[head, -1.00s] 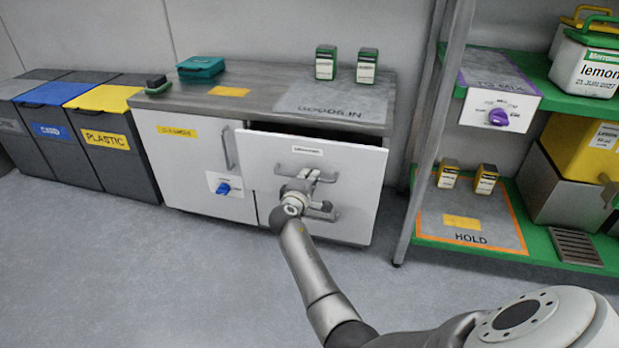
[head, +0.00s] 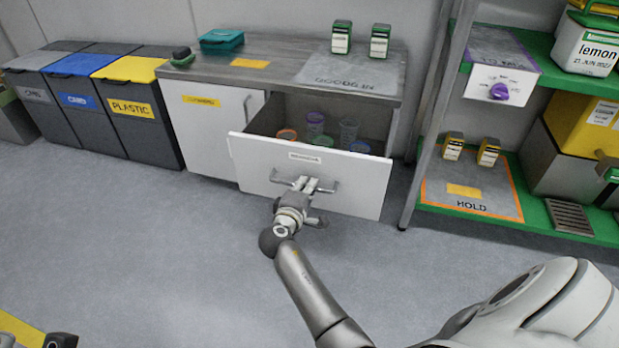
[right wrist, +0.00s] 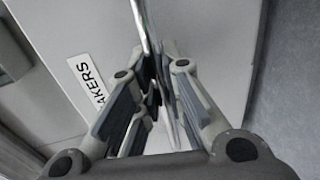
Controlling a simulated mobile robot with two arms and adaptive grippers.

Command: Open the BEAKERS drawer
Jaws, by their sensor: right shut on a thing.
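The BEAKERS drawer (head: 355,193) is pulled well out of the grey-topped cabinet, and its inside shows. Several beakers with coloured rims (head: 317,122) stand in it. Its white label (head: 305,158) is too small to read in the head view; in the right wrist view the label (right wrist: 88,80) shows "AKERS". My right gripper (head: 306,184) is shut on the drawer's bar handle (head: 332,187). In the right wrist view the handle (right wrist: 143,22) runs between the fingers (right wrist: 155,92).
A cabinet door (head: 212,135) is beside the drawer, left of it. Bins (head: 140,125) stand farther left. A green shelf rack (head: 580,228) with an upright post (head: 432,130) stands close on the right. Boxes (head: 341,38) are on the worktop. The floor before the drawer is clear.

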